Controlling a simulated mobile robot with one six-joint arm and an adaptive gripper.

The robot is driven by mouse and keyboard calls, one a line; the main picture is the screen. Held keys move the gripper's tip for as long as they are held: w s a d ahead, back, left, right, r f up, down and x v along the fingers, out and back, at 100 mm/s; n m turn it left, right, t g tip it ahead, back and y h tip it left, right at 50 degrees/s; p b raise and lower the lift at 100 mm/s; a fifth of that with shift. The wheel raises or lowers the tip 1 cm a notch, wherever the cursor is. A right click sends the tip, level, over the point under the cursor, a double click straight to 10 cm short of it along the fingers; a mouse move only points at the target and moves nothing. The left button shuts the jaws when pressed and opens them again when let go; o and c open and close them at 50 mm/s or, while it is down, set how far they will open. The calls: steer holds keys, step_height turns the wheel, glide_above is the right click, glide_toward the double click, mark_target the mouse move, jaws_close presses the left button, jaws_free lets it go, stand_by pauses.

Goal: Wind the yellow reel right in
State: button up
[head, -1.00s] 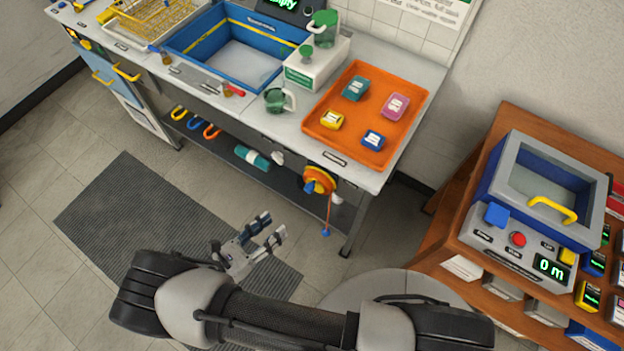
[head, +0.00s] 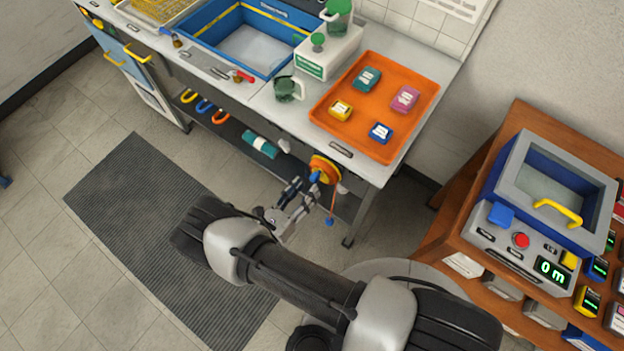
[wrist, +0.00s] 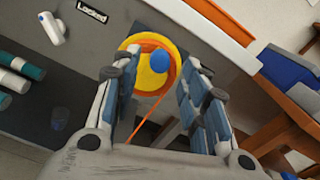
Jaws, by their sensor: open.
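The yellow reel (head: 322,168) is mounted on the front of the bench, under the orange tray. In the wrist view the reel (wrist: 140,72) is a yellow disc with an orange line wound on it and a round blue knob (wrist: 161,61) on its face. The orange line hangs down from it to a small blue end piece (head: 329,222). My gripper (head: 305,190) is open, just in front of the reel. In the wrist view my gripper's fingers (wrist: 153,85) stand apart on either side of the blue knob, with nothing visibly held.
The orange tray (head: 350,127) with several small boxes lies on the bench above the reel. A bench leg (head: 362,215) stands right of the hanging line. A wooden cabinet (head: 455,220) with a grey and blue machine (head: 500,238) is to the right.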

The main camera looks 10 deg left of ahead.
mark_target(312, 181)
steer(key=shift+x, duration=2.2)
steer(key=shift+c, duration=0.2)
jaws_close()
